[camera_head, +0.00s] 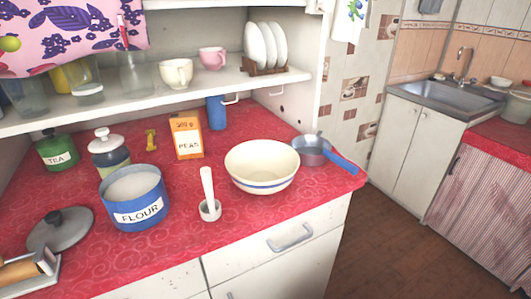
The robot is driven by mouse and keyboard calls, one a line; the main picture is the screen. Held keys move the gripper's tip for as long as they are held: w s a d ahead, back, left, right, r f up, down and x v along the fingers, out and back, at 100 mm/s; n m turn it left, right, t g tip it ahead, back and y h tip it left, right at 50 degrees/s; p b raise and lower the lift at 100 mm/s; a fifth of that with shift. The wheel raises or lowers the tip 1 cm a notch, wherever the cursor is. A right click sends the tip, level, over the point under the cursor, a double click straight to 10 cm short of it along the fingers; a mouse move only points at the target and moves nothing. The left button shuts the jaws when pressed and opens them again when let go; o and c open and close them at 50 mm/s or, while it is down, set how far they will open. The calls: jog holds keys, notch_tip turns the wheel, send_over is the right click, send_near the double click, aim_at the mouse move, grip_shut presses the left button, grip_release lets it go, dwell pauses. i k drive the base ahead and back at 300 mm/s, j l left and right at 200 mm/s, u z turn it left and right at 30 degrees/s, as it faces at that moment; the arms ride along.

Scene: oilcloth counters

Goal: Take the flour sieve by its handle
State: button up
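A round grey metal vessel with a blue handle, which I take for the flour sieve (312,151), sits on the red counter (270,225) near its right edge. Its handle points right and toward the front, its end close to the counter's corner. The cream bowl (262,161) stands just left of it and in front. Whether its bottom is mesh is too small to tell. My gripper is not in view.
Floor (400,240) is free on the right.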

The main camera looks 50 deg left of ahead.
aim_at(313, 150)
jog(key=u, duration=0.4)
jog(key=j+u, duration=0.1)
jog(key=u, duration=0.65)
jog(key=i+u, duration=0.1)
jog(key=u, duration=0.3)
jog(key=l+u, duration=0.2)
jog(key=l, duration=0.3)
jog(key=k+l+u, duration=0.2)
jog(key=l, duration=0.25)
jog(key=i+l, duration=0.05)
jog(key=i, duration=0.05)
